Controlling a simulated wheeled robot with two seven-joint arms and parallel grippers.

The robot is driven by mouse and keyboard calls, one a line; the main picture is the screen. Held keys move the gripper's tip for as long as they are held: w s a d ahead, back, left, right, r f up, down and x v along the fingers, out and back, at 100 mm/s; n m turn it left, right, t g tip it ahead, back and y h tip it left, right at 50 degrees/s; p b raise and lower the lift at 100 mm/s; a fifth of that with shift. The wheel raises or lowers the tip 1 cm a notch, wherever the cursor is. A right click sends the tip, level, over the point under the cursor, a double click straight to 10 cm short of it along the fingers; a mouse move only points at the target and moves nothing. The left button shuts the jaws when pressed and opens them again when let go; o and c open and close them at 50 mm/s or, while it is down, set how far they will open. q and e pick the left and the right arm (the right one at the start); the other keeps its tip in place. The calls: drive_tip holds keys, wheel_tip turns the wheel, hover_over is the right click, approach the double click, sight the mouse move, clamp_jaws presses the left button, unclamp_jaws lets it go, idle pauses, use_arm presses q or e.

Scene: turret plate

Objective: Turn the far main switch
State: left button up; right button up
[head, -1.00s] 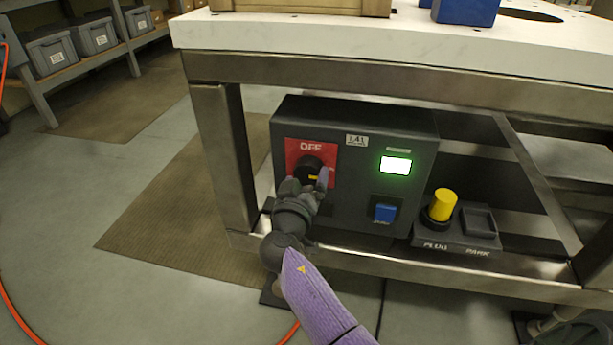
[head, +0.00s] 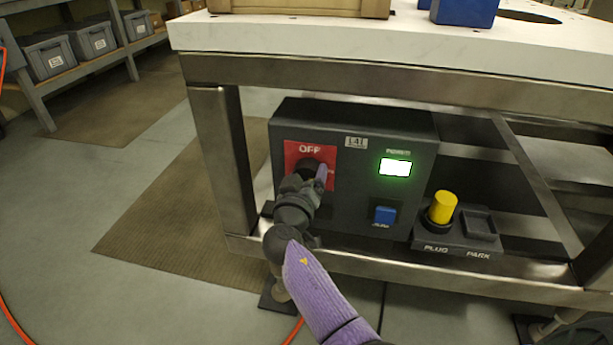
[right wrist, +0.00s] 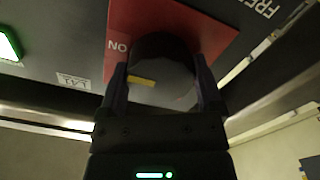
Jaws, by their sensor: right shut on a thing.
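The main switch is a black round knob (head: 308,168) on a red plate (head: 292,150) marked OFF at its top, at the left of a dark grey box (head: 350,190). My right gripper (head: 309,180) is at the knob, its fingers shut on its sides and covering part of it in the head view. The right wrist view shows the knob (right wrist: 165,65) between both fingers. A yellow mark (right wrist: 141,81) on it lies towards the left finger, on the side of the ON lettering, which appears upside down. My left gripper is not in view.
The box carries a lit green display (head: 395,168) and a blue switch (head: 385,215). To its right a yellow plug (head: 442,208) stands beside an empty park socket (head: 479,224). The steel table frame (head: 400,80) surrounds the box above and below.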

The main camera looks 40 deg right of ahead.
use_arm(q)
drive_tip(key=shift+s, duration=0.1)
use_arm(e)
drive_tip(key=shift+n, duration=0.8)
drive_tip(key=n, duration=0.2)
drive_tip(key=shift+n, duration=0.4)
drive_tip(key=n+p, duration=0.1)
drive_tip(key=n, duration=0.3)
drive_tip(key=n+p, duration=0.1)
drive_tip(key=n, duration=0.2)
drive_tip(key=n+p, duration=0.1)
drive_tip(key=n, duration=0.3)
drive_tip(key=shift+n, duration=0.4)
use_arm(q)
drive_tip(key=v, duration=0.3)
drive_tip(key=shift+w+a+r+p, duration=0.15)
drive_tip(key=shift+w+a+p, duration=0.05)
drive_tip(key=shift+p, duration=0.15)
use_arm(e)
drive_tip(key=shift+n, duration=0.7)
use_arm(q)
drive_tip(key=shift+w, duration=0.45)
use_arm(e)
drive_tip(key=shift+f+n, duration=0.1)
drive_tip(key=shift+n, duration=0.2)
